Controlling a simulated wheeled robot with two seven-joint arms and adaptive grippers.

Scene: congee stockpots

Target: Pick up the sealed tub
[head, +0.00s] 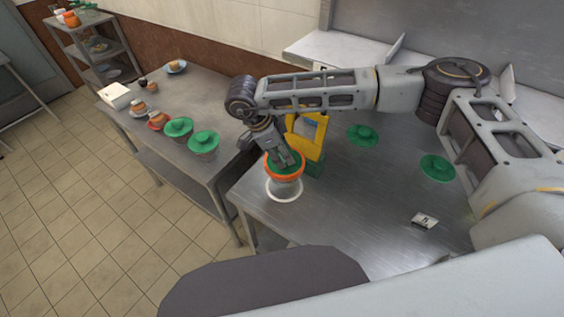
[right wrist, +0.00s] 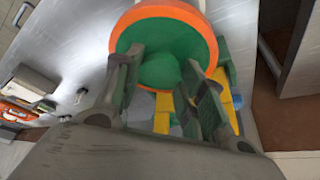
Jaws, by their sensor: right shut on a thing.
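The sealed tub (head: 285,176) has an orange rim and a green lid with a knob. It is at the left end of the near steel table, above or at a white ring (head: 284,195); I cannot tell whether it touches the table. My right gripper (head: 286,163) reaches down onto the lid. My left gripper is not in view.
A yellow and green object (head: 306,138) stands right behind the tub. Green lids (head: 363,134) and (head: 437,168) lie farther right, with a small card (head: 424,220) in front. A second table (head: 208,90) at left holds green-lidded pots (head: 204,143) and bowls.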

